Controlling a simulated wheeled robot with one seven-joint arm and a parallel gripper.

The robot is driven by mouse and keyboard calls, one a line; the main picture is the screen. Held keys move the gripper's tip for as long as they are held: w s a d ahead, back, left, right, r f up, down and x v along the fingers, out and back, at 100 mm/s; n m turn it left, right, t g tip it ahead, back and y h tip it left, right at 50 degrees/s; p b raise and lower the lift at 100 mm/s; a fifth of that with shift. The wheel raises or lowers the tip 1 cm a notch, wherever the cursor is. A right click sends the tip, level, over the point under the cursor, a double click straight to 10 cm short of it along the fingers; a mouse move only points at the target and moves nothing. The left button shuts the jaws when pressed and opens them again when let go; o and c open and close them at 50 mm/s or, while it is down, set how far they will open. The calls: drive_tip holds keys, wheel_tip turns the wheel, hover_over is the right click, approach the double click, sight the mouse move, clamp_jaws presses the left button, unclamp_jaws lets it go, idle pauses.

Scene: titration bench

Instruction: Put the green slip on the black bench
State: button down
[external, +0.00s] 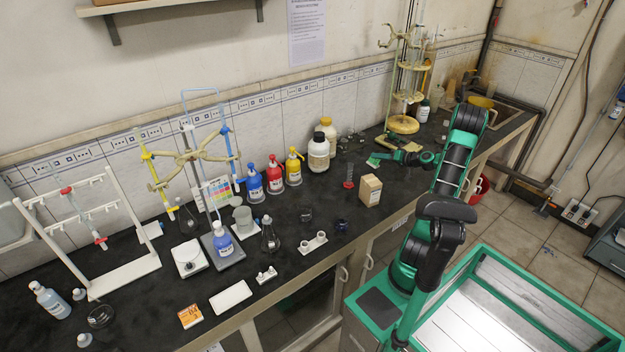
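The green slip (374,161) is a small, flat, bright green patch at the fingertips of my gripper, over the back part of the black bench. My gripper (381,150) reaches left from my arm, low over the bench, right of the white bottles. The view is too small to tell whether the fingers are closed on the slip or only beside it, or whether the slip touches the bench. The black bench (285,268) is a long dark top along the tiled wall.
A cardboard box (370,190) stands just in front of my gripper. A white bottle (318,153) stands to its left, and a tall stand with yellowish shelves (403,124) behind it. A red-based cylinder (348,176) is near the box.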

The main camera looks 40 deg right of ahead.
drive_tip(key=shift+f, duration=4.75)
drive_tip(key=shift+f, duration=0.1)
drive_tip(key=c, duration=2)
unclamp_jaws()
drive_tip(key=v, duration=1.2)
drive_tip(key=shift+d, duration=0.1)
